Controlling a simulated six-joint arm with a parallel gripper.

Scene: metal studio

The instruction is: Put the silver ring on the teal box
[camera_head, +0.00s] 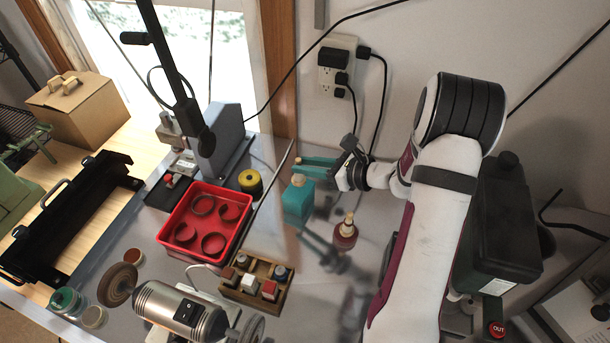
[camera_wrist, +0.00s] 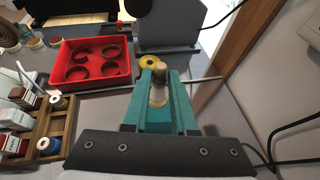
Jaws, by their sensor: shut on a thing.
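My gripper (camera_head: 298,169) reaches in from the right, its long teal fingers shut on a pale, tan-topped cylinder. In the wrist view the cylinder (camera_wrist: 158,93) stands between the fingertips. A teal box-like body (camera_head: 298,203) is directly below it in the head view. I cannot tell whether the cylinder is the neck of this teal body or a separate piece. The fingers partly hide where they meet. In the wrist view, teal fingers and teal body blend together. I cannot make out a silver ring for certain in either view.
A red tray (camera_head: 168,232) with several dark red rings stands to the left. A yellow roll (camera_head: 251,182) is behind it. A wooden compartment tray (camera_head: 285,297) and a grinder-like machine (camera_head: 172,308) lie in front. A red bottle (camera_head: 345,236) stands right of the teal body, close to my arm.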

